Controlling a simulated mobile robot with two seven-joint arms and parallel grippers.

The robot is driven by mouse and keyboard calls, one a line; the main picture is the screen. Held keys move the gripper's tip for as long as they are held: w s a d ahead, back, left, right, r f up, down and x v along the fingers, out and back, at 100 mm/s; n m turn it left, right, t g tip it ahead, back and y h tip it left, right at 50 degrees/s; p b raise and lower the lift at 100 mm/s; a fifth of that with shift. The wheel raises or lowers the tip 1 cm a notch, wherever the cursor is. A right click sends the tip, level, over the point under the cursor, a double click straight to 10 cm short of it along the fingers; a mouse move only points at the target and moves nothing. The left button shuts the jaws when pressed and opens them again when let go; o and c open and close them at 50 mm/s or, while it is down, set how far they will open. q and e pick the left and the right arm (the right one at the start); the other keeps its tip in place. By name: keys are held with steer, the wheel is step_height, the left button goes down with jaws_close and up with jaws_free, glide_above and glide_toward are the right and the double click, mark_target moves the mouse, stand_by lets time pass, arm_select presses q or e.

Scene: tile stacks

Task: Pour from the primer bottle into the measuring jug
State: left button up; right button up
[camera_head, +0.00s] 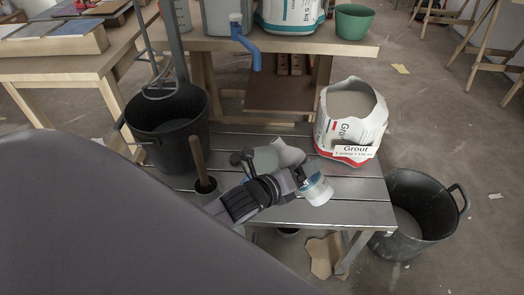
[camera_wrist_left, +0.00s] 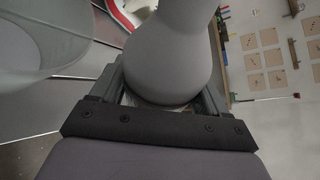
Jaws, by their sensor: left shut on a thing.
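In the left wrist view the primer bottle (camera_wrist_left: 168,50), rounded and grey in the shade, sits between the fingers of my left gripper (camera_wrist_left: 165,95). The gripper is shut on it. In the head view my left gripper (camera_head: 293,180) is over the slatted table, with a white and blue container (camera_head: 318,192) at its tip that looks like the bottle, leaning. A pale translucent vessel, seemingly the measuring jug (camera_wrist_left: 40,40), stands close on the left in the wrist view. In the head view it is largely hidden behind the gripper. I cannot see any liquid flowing. My right gripper is not in view.
A grout bag (camera_head: 349,117) stands at the table's (camera_head: 362,213) back right. A small pot with a wooden stick (camera_head: 198,160) is left of the gripper. Black buckets stand at the left (camera_head: 165,130) and right (camera_head: 420,215). The table's front right is clear.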

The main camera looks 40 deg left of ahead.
mark_target(302, 161)
arm_select(q)
steer(key=shift+a+r+m+y+p, duration=0.35)
steer(key=shift+r+p, duration=0.3)
steer(key=shift+p, duration=0.4)
steer(key=shift+r+m+y+p, duration=0.15)
steer(key=shift+r+m+p, duration=0.4)
steer(key=shift+p, duration=0.5)
steer(key=shift+f+g, duration=0.15)
steer(key=shift+g, duration=0.15)
steer(key=shift+d+f+m+y, duration=0.1)
steer(key=shift+f+m+y, duration=0.4)
steer(key=shift+f, duration=0.1)
steer(key=shift+d+r+m+y+p, duration=0.2)
steer(key=shift+m+y+p, duration=0.4)
steer(key=shift+p, duration=0.6)
steer(key=shift+f+m, duration=0.4)
steer(key=shift+f, duration=0.25)
steer(key=shift+f+b, duration=0.25)
steer(key=shift+b, duration=0.05)
steer(key=shift+f+m+y+p, duration=0.2)
steer(key=shift+m+y+p, duration=0.3)
steer(key=shift+m+y, duration=0.35)
steer(key=shift+r+p, duration=0.4)
steer(key=shift+p, duration=0.1)
step_height(302, 161, up, 4)
steer(key=p, duration=0.4)
steer(key=shift+p, duration=0.3)
steer(key=shift+r, duration=0.2)
steer(key=shift+f, duration=0.2)
